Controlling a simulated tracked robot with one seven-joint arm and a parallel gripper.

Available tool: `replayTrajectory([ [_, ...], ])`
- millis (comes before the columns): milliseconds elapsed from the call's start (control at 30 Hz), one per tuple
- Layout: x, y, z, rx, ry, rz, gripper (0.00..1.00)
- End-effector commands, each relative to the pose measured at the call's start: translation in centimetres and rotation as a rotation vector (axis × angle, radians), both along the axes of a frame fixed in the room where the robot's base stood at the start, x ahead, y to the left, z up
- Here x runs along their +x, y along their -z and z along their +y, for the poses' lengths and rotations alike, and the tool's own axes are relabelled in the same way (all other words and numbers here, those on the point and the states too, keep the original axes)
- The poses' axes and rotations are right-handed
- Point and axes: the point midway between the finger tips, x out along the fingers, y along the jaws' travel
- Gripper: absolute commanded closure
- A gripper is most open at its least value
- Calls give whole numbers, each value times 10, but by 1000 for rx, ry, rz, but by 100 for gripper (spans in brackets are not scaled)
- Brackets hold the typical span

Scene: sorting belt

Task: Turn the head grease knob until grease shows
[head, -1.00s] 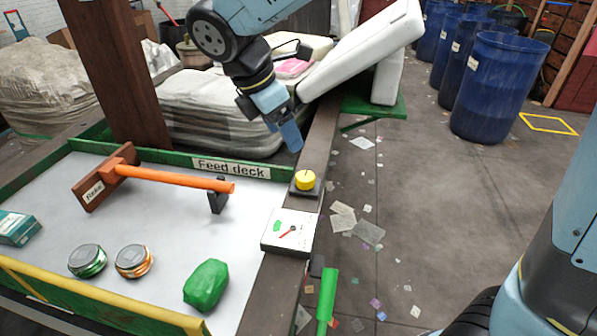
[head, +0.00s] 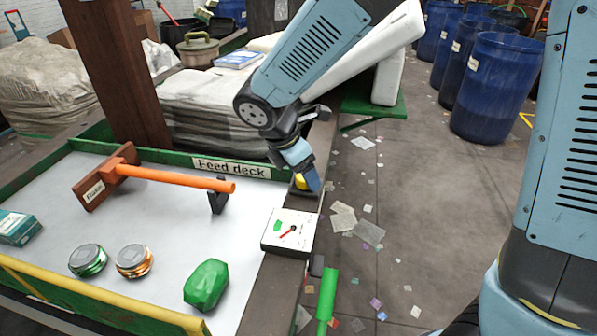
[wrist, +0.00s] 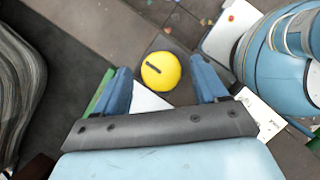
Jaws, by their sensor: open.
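The yellow grease knob (head: 301,183) sits on a dark base on the deck's right-hand rail. My gripper (head: 309,181) points down at it, and a blue finger hides part of the knob in the head view. In the wrist view the round knob (wrist: 161,71), with a dark line on top, lies between the tips of my open gripper (wrist: 164,76). A gap shows on each side, so no finger visibly touches it. A white gauge box (head: 275,242) with a red needle and a green patch stands nearer on the rail. I cannot make out any grease.
A green lever (head: 327,297) stands by the gauge. The floor on the right has scattered scraps; blue barrels (head: 487,85) stand behind.

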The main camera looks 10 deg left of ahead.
Motion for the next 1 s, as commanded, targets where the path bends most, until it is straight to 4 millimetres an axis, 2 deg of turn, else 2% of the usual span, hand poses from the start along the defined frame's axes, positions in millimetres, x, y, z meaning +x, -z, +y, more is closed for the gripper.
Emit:
replayTrajectory([
  [400, 2, 6, -2, 0, 1, 0, 29],
  [967, 2, 5, -2, 1, 1, -1, 82],
  [1000, 2, 6, 10, 2, -2, -1, 80],
])
